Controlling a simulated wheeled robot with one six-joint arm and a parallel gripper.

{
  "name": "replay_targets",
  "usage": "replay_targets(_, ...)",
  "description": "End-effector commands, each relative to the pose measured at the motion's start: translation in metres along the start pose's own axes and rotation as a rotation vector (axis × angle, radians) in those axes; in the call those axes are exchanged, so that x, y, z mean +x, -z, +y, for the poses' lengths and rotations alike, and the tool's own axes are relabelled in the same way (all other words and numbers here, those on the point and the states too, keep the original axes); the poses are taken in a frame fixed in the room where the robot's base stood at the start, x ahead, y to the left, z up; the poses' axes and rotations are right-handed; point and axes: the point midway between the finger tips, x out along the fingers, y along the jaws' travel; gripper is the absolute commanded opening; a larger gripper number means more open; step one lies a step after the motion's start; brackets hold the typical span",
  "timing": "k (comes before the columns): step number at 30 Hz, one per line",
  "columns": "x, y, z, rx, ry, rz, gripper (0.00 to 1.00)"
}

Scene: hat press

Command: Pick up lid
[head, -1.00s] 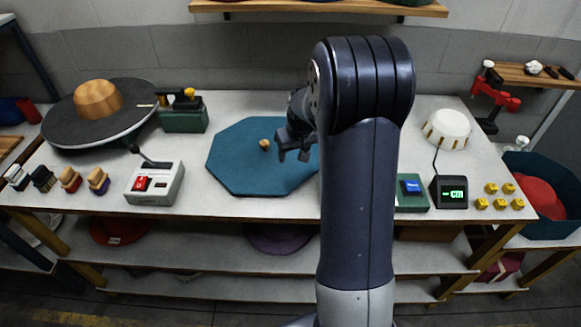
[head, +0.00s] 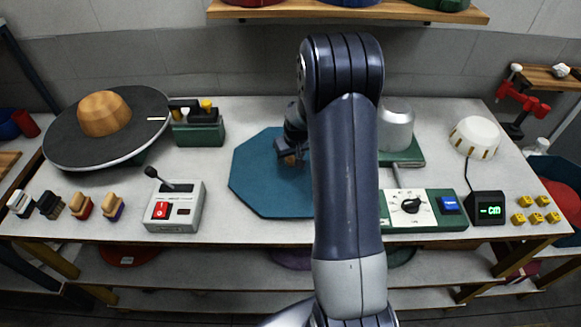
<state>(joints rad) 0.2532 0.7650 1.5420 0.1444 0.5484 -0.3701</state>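The lid (head: 258,185) is a flat teal octagon lying on the white table, left of the middle. Its small wooden knob (head: 290,160) shows only in part beneath my gripper (head: 291,151). My gripper is over the lid at the knob, with the fingers mostly hidden by the knob's closeness and my arm. I cannot tell whether the fingers touch the knob or are closed on it. My arm also hides the lid's right side.
A teal box (head: 550,165) with a red hat stands at the far right. A grey control box (head: 175,208) is left of the lid, and a green dial panel (head: 430,222) is right of my arm. A wooden crown on a dark disc (head: 65,145) stands at the back left.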

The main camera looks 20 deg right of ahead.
Motion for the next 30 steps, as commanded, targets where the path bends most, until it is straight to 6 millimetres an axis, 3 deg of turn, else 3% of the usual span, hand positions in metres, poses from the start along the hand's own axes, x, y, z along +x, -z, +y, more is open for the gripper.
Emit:
replay_targets(18,-0.0003,0.0,0.0001,0.0,0.0,0.0,0.0)
replay_targets(30,-0.0036,0.0018,0.0002,0.0,-0.001,0.002,0.0)
